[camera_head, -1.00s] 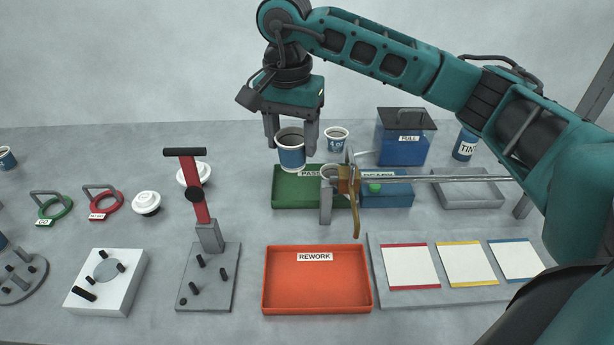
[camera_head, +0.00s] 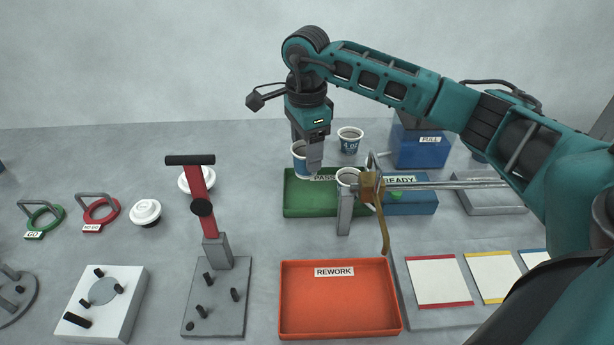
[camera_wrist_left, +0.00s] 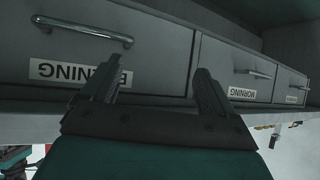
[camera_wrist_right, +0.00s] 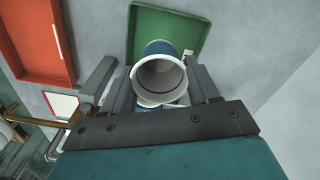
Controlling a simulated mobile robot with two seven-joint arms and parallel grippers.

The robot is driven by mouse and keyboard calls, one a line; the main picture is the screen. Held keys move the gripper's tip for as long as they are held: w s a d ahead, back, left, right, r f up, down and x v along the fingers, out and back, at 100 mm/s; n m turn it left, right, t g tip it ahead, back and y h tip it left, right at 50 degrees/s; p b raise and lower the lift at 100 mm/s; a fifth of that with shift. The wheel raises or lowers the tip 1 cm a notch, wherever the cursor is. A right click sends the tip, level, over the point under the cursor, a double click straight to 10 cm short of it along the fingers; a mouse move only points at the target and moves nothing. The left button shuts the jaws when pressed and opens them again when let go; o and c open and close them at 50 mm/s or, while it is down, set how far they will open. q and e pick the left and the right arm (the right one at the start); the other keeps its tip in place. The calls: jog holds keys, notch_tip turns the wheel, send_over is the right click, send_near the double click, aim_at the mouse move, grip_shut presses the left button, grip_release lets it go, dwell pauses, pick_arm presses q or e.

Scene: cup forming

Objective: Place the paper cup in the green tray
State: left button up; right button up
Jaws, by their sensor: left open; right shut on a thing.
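My right gripper (camera_head: 308,160) is shut on a blue-and-white paper cup (camera_head: 299,162), which it holds upright over the back left part of the green tray (camera_head: 295,203), labelled PASS. In the right wrist view the cup (camera_wrist_right: 161,80) sits between the fingers, mouth toward the camera, with the green tray (camera_wrist_right: 197,22) beyond it. I cannot tell whether the cup touches the tray. Part of the cup is hidden by a finger in the head view. My left gripper (camera_wrist_left: 152,90) is open and empty in front of drawers; it is outside the head view.
A second cup (camera_head: 350,140) stands behind the green tray. A metal stand with a rod (camera_head: 440,184) and another cup (camera_head: 347,177) is close by on the right. The orange REWORK tray (camera_head: 340,322) lies in front.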

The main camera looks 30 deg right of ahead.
jog(key=shift+f, duration=3.6)
jog(key=shift+f, duration=0.15)
jog(key=o, duration=1)
notch_tip(320, 180, up, 12)
jog(key=shift+r, duration=0.2)
